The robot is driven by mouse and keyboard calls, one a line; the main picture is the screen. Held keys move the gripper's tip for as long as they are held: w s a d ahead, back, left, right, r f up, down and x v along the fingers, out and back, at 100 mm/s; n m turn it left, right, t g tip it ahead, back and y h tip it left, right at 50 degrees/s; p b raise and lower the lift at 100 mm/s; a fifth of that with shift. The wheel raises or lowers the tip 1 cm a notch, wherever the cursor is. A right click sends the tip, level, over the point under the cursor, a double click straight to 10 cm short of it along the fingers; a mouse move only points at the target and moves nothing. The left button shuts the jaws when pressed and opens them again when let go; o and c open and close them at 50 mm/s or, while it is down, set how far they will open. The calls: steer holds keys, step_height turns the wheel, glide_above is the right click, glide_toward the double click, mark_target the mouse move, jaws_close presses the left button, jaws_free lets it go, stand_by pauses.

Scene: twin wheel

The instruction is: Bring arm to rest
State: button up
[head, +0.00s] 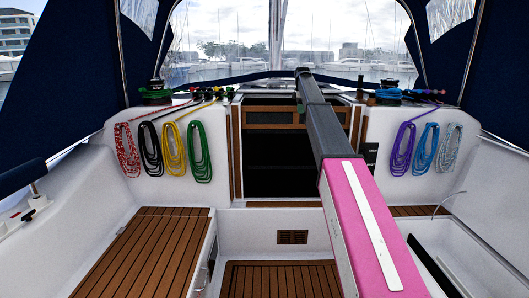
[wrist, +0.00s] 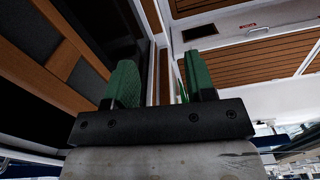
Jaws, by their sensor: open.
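My arm (head: 362,215), with a pink and white casing and a dark grey forward link, reaches from the lower right over the cockpit towards the companionway. My gripper (wrist: 162,78) shows in the wrist view with its two green fingers apart and nothing held between them. A thin green strip shows behind the right finger; I cannot tell what it is. In the head view the gripper is mostly hidden at the far end of the arm.
Red, black, yellow and green rope coils (head: 202,152) hang left of the dark companionway (head: 265,165). Purple, blue and grey coils (head: 424,150) hang to its right. Slatted wooden seats (head: 145,250) and a slatted floor (head: 280,280) lie below. Dark blue canopy cloth (head: 60,80) frames the sides.

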steer(key=s+f+m, duration=0.4)
steer(key=s+f, duration=0.8)
steer(key=f, duration=0.4)
steer(key=s+f+m, duration=0.4)
steer(key=s+f, duration=0.8)
steer(key=f, duration=0.4)
steer(key=s+f+m, duration=0.3)
steer(key=s+f, duration=0.2)
steer(key=s, duration=0.5)
steer(key=s+f+m, duration=0.2)
steer(key=s+f, duration=0.4)
steer(key=s, duration=0.4)
steer(key=s+f+m, duration=0.3)
steer(key=s+f, duration=0.2)
steer(key=s, duration=0.5)
steer(key=shift+s+f+m, duration=0.3)
